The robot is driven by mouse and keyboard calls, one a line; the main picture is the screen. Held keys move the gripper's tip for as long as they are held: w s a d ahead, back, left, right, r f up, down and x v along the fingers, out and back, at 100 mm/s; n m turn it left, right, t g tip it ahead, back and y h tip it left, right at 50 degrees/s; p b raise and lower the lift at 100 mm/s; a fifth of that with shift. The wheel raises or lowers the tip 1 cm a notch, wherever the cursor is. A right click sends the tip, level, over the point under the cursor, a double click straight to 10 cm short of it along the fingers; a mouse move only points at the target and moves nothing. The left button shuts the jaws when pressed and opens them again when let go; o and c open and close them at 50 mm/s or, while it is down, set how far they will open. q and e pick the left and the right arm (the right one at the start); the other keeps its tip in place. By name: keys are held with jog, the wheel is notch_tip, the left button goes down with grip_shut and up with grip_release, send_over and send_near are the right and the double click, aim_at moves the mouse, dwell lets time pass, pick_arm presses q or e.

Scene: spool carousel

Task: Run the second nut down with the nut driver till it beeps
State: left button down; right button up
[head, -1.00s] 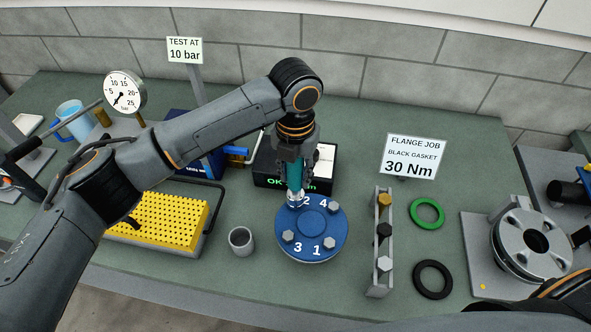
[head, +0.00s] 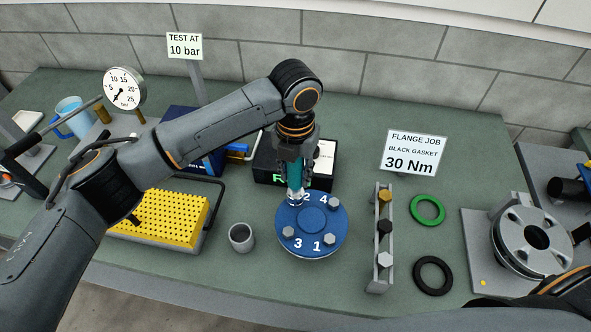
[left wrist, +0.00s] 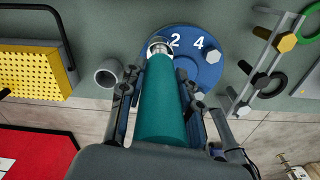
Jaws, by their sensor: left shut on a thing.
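The blue flange (head: 312,243) lies on the green bench with numbers 1 to 4 on its top; hex nuts show by 1, 3 and 4. The teal nut driver (head: 295,176) stands nearly upright, its silver socket over the nut position by number 2, hiding the nut there. My left gripper (head: 293,160) is shut on the driver's body. In the left wrist view the driver (left wrist: 164,100) sits between the fingers, its socket end on the flange (left wrist: 208,72) beside the 2. Only part of my right arm shows at the lower right; its gripper is out of view.
A black box (head: 268,178) with green display text, partly hidden, stands behind the driver. A grey cup (head: 241,238) and yellow perforated tray (head: 160,218) are left. A bolt rack (head: 376,270), green ring (head: 427,198) and black ring (head: 433,262) are right of the flange.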

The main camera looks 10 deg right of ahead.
pick_arm(q)
jog(key=shift+s+f, duration=0.25)
dwell(0.4)
jog(key=shift+p, duration=0.5)
jog(key=shift+w+r+p, duration=0.2)
jog(key=shift+r+p, duration=0.95)
jog(key=shift+r, duration=0.05)
notch_tip(320, 180, up, 3)
jog(key=shift+p, duration=1.15)
jog(key=shift+r, duration=0.95)
